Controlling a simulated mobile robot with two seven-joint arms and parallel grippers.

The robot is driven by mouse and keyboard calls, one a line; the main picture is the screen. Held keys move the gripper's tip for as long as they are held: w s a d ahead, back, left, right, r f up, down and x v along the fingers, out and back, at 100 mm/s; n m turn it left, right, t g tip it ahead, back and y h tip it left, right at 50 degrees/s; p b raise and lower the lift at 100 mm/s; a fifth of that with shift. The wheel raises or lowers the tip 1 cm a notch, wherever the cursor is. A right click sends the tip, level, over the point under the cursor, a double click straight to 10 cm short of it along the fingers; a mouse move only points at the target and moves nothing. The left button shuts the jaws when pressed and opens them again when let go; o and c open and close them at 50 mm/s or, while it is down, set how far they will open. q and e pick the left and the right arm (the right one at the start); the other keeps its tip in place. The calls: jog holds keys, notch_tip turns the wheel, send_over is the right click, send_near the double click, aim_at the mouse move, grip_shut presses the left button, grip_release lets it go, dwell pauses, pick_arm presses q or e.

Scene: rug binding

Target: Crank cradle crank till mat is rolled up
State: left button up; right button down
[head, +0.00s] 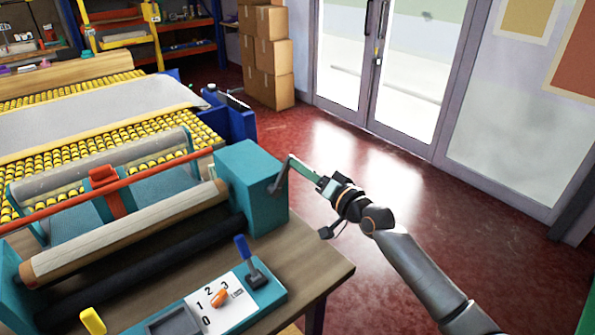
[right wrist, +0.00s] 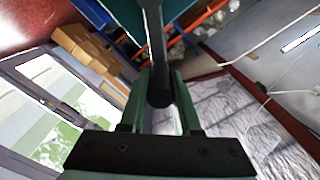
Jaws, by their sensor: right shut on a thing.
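The teal cradle (head: 251,185) stands on a wooden table, with long rollers running out to its left. Its dark crank (head: 278,179) comes off the right side of the teal housing. My right gripper (head: 297,164) is at the crank, and in the right wrist view its green fingers (right wrist: 161,105) are shut on the crank's dark handle (right wrist: 158,60). A tan roll (head: 130,233) lies along the cradle; I cannot tell how much mat is wound on it. A pale grey mat (head: 100,110) lies flat on the yellow roller bed behind. My left gripper is not in view.
A control panel (head: 232,305) with a blue lever (head: 246,250) and an orange dial (head: 219,297) sits at the table's front. A red bar (head: 60,207) crosses above the rollers. Cardboard boxes (head: 266,60) stand at the back. Red floor (head: 400,170) is clear on the right.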

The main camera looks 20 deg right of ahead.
jog(key=d+f+m+b, duration=0.1)
jog(key=f+m, duration=0.3)
jog(key=m, duration=0.2)
jog(key=f+m+b, duration=0.2)
jog(key=f+m, duration=0.2)
jog(key=m, duration=0.1)
jog(key=w+d+f+m+b, duration=0.1)
jog(key=f+m+b, duration=0.1)
jog(key=f+m, duration=0.2)
jog(key=shift+d+f+m, duration=0.15)
jog(key=shift+d+m, duration=0.05)
jog(key=shift+m, duration=0.45)
jog(key=shift+d+f+m, duration=0.1)
jog(key=shift+d+m, duration=0.05)
jog(key=shift+m, duration=0.5)
jog(key=shift+s+a+f+m, duration=0.1)
jog(key=shift+a+f+m, duration=0.1)
jog(key=shift+f+m, duration=0.1)
jog(key=c, duration=0.7)
grip_release()
jog(key=shift+r, duration=0.1)
jog(key=shift+o, duration=0.4)
jog(key=shift+r, duration=0.1)
